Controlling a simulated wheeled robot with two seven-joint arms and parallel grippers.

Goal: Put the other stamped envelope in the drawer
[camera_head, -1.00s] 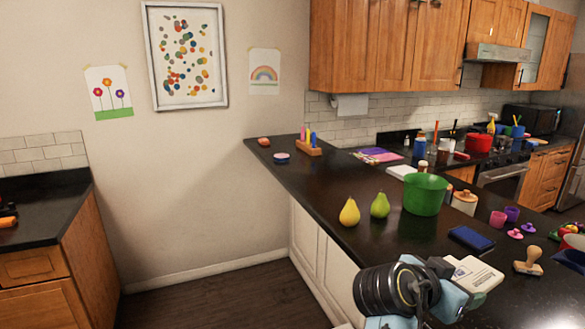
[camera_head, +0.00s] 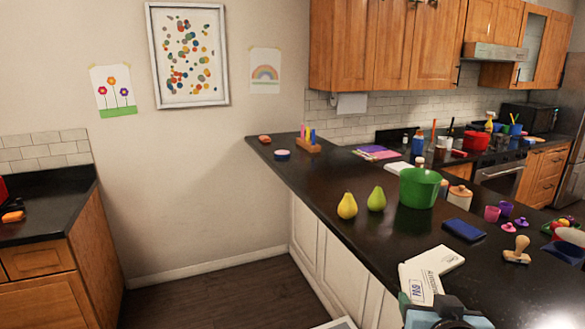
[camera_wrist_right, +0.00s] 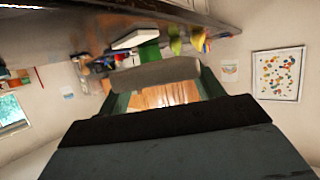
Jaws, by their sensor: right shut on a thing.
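A white envelope with a dark "PAID" stamp (camera_head: 424,287) shows at the lower middle of the head view, tilted up. My right gripper (camera_head: 438,306) is just below it, cut off by the bottom edge, and shut on it. In the right wrist view the jaws (camera_wrist_right: 160,92) have a blurred grey slab (camera_wrist_right: 155,72) between them, seen edge-on. A second white printed piece (camera_head: 440,261) shows right behind the stamped envelope; I cannot tell whether it is a separate envelope. A pale-rimmed edge (camera_head: 338,323) at the bottom may be a drawer; its inside is hidden. My left gripper is out of view.
The dark counter holds two pears (camera_head: 347,205), a green bowl (camera_head: 419,188), a blue pad (camera_head: 464,230) and a wooden stamp (camera_head: 517,250). White cabinet fronts (camera_head: 345,275) run below it. The floor (camera_head: 230,295) to the left is clear.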

